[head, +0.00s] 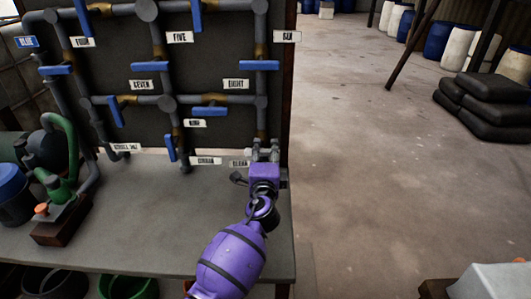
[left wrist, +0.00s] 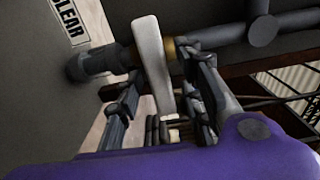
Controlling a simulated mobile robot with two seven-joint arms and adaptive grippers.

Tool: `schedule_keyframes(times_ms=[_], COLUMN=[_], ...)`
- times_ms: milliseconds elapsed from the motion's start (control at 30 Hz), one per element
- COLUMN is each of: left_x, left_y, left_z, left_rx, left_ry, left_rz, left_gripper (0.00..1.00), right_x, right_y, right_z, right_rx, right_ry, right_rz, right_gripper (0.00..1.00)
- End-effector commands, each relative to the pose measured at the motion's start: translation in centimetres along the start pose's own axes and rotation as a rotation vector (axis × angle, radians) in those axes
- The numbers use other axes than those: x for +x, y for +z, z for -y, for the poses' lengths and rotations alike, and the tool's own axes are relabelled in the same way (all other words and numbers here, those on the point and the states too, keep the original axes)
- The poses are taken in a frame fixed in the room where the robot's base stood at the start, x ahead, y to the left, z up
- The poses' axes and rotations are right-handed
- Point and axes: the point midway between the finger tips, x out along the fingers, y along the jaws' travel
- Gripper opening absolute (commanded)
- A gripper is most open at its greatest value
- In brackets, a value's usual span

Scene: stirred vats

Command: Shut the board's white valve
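The white valve's lever (left wrist: 152,65) stands on a pipe with a brass collar, beside the CLEAR label (left wrist: 68,24) in the left wrist view. My left gripper (head: 263,150) is at the lower right corner of the pipe board (head: 215,65) in the head view and hides most of that valve there. In the left wrist view my left gripper (left wrist: 165,90) is open, with one finger on each side of the white lever. Gaps show between the lever and both fingers; contact is not visible. My right gripper is not in view.
Several blue valve levers (head: 259,65) sit on the board's grey pipes. A green pump (head: 62,185) and a blue-lidded drum (head: 12,190) stand at the left of the grey bench (head: 140,235). Black sacks (head: 490,105) lie at the right. The floor between is clear.

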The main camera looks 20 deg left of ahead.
Motion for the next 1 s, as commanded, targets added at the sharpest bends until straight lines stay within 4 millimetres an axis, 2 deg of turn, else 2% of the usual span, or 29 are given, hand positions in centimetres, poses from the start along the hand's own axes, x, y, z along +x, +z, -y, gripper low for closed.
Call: schedule_keyframes(times_ms=[233, 367, 800, 1000], left_x=[-0.1, -1.2, -9.9, -11.8], left_y=[0.0, 0.0, 0.0, 0.0], left_z=[0.1, 0.0, 0.0, 0.0], left_rx=[-0.002, -0.003, -0.004, -0.001], left_ry=[-0.001, 0.000, 0.001, 0.000], left_rz=[-0.001, -0.001, 0.000, 0.000], left_gripper=[0.35, 0.35, 0.35, 0.35], right_x=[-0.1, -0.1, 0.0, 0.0], right_y=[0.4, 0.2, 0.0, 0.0], right_z=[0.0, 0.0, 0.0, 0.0], right_rx=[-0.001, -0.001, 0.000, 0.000], right_ry=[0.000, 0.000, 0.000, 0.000], right_rz=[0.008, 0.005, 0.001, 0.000], right_gripper=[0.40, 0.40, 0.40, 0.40])
